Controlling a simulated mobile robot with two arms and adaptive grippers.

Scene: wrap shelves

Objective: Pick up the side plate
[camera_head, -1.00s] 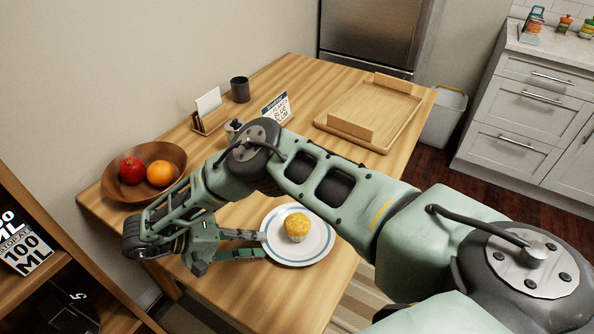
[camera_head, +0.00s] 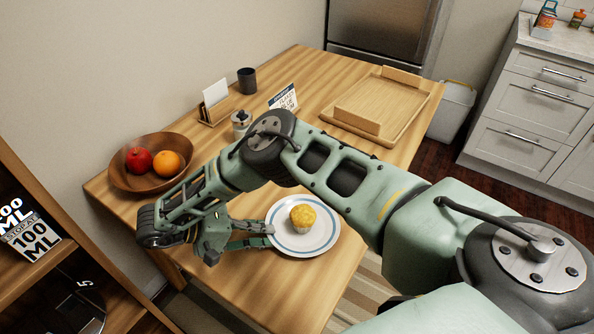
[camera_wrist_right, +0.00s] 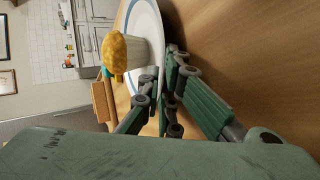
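The side plate (camera_head: 326,236) is white with a blue ring and lies level at the table's front. A yellow-topped muffin (camera_head: 303,218) stands upright on it; the muffin also shows in the right wrist view (camera_wrist_right: 125,55). My right gripper (camera_head: 271,235) reaches the plate's left rim from the side. In the right wrist view its fingers (camera_wrist_right: 160,85) lie on either side of the rim (camera_wrist_right: 150,25), one above and one below, closed on it. Whether the plate is clear of the table is hard to tell. My left gripper is out of view.
The wooden table (camera_head: 215,270) also holds a bowl of fruit (camera_head: 125,180), a dark cup (camera_head: 247,80), a card holder (camera_head: 214,115), a small jar (camera_head: 240,121), a sign (camera_head: 284,99) and a wooden tray (camera_head: 385,110). A shelf (camera_head: 60,262) stands at the left.

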